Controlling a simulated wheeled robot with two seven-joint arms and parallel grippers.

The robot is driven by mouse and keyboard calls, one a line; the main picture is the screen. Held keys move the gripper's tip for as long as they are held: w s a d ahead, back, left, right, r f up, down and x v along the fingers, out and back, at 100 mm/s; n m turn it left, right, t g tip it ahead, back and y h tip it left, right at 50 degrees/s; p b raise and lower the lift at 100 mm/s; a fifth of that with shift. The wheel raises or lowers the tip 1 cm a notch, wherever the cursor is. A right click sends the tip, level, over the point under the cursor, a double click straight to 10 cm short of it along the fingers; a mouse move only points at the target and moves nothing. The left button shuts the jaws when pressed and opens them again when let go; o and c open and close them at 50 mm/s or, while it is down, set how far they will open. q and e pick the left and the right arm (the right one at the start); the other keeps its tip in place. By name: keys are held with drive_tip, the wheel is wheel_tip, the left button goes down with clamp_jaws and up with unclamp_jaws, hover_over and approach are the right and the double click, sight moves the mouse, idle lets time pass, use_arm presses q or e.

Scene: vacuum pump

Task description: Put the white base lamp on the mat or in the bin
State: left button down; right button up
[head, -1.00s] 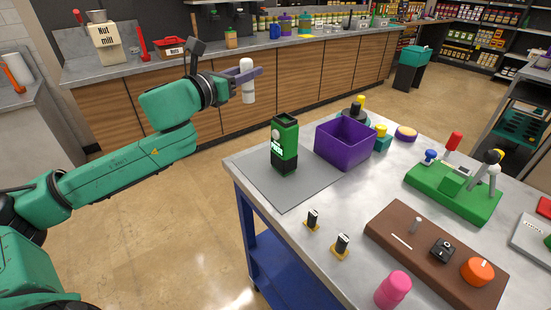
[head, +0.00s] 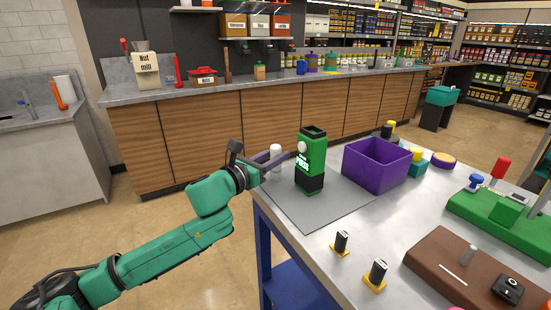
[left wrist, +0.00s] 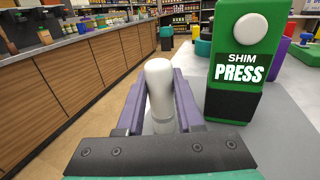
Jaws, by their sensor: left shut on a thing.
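The white base lamp (head: 276,151) is a small white rounded cylinder. My left gripper (head: 271,166) is shut on it and holds it upright at the back left edge of the grey mat (head: 322,214). In the left wrist view the lamp (left wrist: 160,88) stands between the two purple fingers. I cannot tell whether its base touches the mat. The purple bin (head: 377,168) is open-topped and stands right of the mat, beyond the green press. My right gripper is not in view.
A green shim press (head: 311,158) stands on the mat just right of the lamp, close to my left gripper. Two small black parts on yellow bases (head: 341,243) (head: 376,275) sit in front of the mat. The front part of the mat is clear.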

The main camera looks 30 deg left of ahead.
use_arm(q)
drive_tip(key=shift+r, duration=0.1)
drive_tip(key=shift+f, duration=0.2)
drive_tip(key=c, duration=0.5)
unclamp_jaws()
drive_tip(key=shift+c, duration=0.2)
drive_tip(key=shift+r, duration=0.15)
